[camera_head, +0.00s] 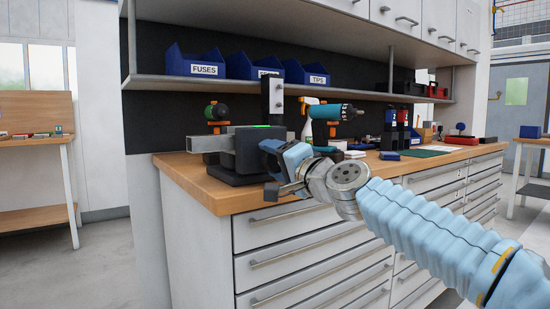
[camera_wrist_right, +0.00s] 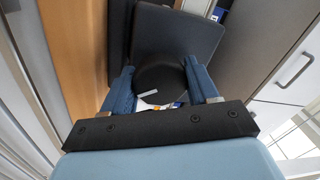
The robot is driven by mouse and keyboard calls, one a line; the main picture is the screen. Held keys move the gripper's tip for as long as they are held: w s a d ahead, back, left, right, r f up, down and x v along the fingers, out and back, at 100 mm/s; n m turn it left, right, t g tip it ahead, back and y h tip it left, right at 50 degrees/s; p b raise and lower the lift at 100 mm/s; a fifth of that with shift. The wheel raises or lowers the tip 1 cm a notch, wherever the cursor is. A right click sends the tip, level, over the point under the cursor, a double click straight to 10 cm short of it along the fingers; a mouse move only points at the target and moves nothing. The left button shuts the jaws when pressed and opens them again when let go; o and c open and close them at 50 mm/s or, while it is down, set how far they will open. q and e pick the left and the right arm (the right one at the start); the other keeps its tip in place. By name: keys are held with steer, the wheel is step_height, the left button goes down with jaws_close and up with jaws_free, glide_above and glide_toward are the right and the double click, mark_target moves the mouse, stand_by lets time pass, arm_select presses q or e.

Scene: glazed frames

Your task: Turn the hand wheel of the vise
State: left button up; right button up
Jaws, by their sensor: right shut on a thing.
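The vise (camera_head: 245,152) stands on the wooden bench top near its left front corner, with a dark body and a grey metal bar reaching left. My right gripper (camera_head: 279,166) is at the vise's front right side. In the right wrist view, its two blue fingers (camera_wrist_right: 161,88) are on either side of a round black hand wheel (camera_wrist_right: 160,76) with a small pale mark. The gripper is shut on the wheel, and the dark vise body (camera_wrist_right: 176,36) is behind it. In the head view the gripper largely hides the wheel. My left gripper is not in view.
The bench top (camera_head: 195,180) is bare to the left front of the vise. A cordless drill (camera_head: 336,112) and a spray bottle (camera_head: 307,128) are behind and to the right. Blue bins (camera_head: 195,62) line the shelf above. Drawers (camera_head: 300,245) are below.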

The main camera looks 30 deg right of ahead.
steer(key=shift+m, duration=0.5)
steer(key=o, duration=1)
steer(key=s, duration=0.4)
steer(key=s+f, duration=0.1)
steer(key=s, duration=0.4)
steer(key=s+d, duration=0.1)
steer(key=s, duration=0.3)
steer(key=shift+s+f, duration=0.2)
steer(key=shift+s, duration=0.2)
